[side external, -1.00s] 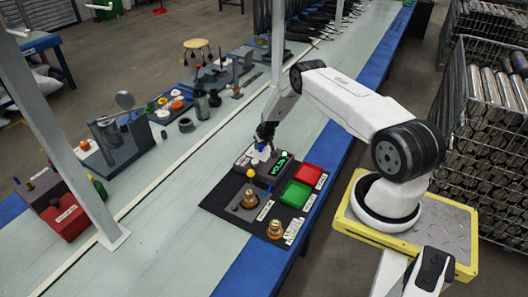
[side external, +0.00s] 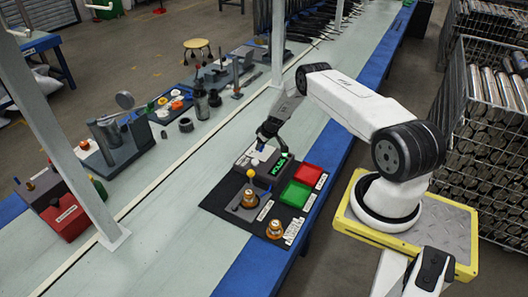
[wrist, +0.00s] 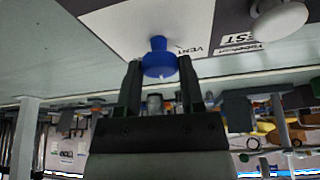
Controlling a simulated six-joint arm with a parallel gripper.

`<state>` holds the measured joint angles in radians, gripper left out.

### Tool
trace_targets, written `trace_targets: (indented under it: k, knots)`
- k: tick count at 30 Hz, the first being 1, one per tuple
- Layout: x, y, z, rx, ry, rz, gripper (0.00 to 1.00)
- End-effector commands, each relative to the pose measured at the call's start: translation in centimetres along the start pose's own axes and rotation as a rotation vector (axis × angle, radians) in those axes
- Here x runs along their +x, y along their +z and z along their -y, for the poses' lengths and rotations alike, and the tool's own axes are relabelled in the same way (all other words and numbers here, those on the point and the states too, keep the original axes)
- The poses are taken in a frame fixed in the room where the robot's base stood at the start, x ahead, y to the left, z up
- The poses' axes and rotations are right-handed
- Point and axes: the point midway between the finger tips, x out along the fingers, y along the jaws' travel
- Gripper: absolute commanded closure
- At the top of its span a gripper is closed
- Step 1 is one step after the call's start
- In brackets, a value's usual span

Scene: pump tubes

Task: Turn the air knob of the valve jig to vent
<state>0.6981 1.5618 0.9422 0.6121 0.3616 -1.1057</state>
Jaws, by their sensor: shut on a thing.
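The valve jig (side external: 246,164) is a grey box with a pale top plate on the dark mat. Its blue knob (wrist: 159,64) sits between my fingertips in the wrist view, with a small blue pointer nub on its upper side. The printed word VENT (wrist: 195,50) lies just right of the knob. My gripper (wrist: 160,75) is shut on the blue knob. In the side view my gripper (side external: 268,134) is tilted over the jig and mostly hides the grip. A white knob (wrist: 280,20) stands to the right in the wrist view, near a TEST label.
A green-lit display (side external: 279,164) is beside the jig. A red bin (side external: 309,175) and a green bin (side external: 295,194) stand right of it.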

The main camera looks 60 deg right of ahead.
Motion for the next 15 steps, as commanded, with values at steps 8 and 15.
trace_targets:
  k: [8,15]
  knots:
    - [-0.05,-0.19,-0.23,-0.173,-0.069,-0.004,1.00]
    - [0.02,-0.18,-0.33,-0.379,-0.154,-0.004,1.00]
